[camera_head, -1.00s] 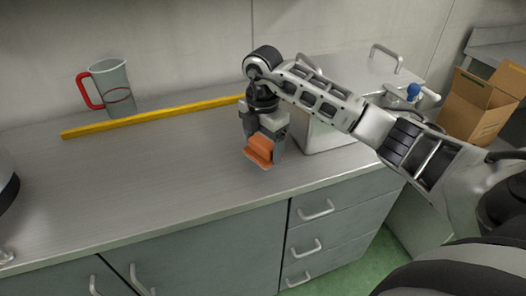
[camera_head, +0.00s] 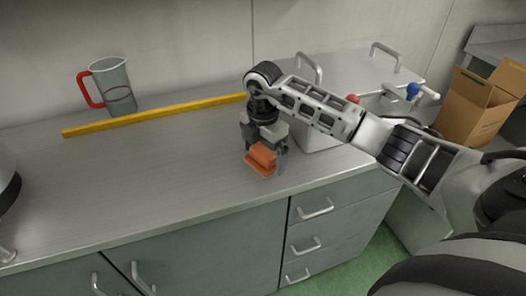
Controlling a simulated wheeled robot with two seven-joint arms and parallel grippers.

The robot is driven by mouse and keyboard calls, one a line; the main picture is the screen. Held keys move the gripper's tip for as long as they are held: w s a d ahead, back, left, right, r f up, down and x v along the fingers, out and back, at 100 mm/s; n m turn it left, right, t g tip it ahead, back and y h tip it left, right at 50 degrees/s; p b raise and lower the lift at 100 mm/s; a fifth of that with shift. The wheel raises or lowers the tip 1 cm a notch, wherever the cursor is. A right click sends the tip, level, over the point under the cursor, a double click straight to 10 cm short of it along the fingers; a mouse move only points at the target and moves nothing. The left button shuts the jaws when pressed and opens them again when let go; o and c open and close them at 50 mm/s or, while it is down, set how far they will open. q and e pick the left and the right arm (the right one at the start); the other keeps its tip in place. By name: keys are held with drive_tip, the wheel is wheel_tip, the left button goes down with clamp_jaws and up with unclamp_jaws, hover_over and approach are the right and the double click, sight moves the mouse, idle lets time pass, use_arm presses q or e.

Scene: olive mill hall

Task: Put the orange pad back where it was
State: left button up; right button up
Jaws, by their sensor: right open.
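The orange pad (camera_head: 261,158) is a small block with a wider, flat lower part, and it is at the countertop near the front edge. My right gripper (camera_head: 264,150) points down over it, with a finger on either side of the pad's upper part. Its jaws are open, and I cannot tell whether a finger touches the pad. The pad appears to rest on the grey counter (camera_head: 150,190). My left gripper is not in view.
A measuring jug (camera_head: 113,88) with a red handle stands at the back left. A yellow bar (camera_head: 155,115) lies along the back. A metal box (camera_head: 318,136) with handles and taps stands right of my gripper. A cardboard box (camera_head: 470,108) is far right. The counter's left-middle is clear.

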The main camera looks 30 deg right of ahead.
sight(263, 151)
wheel_tip(263, 151, up, 12)
drive_tip(key=shift+r+b, duration=0.15)
drive_tip(key=shift+b, duration=0.3)
drive_tip(key=shift+a, duration=0.1)
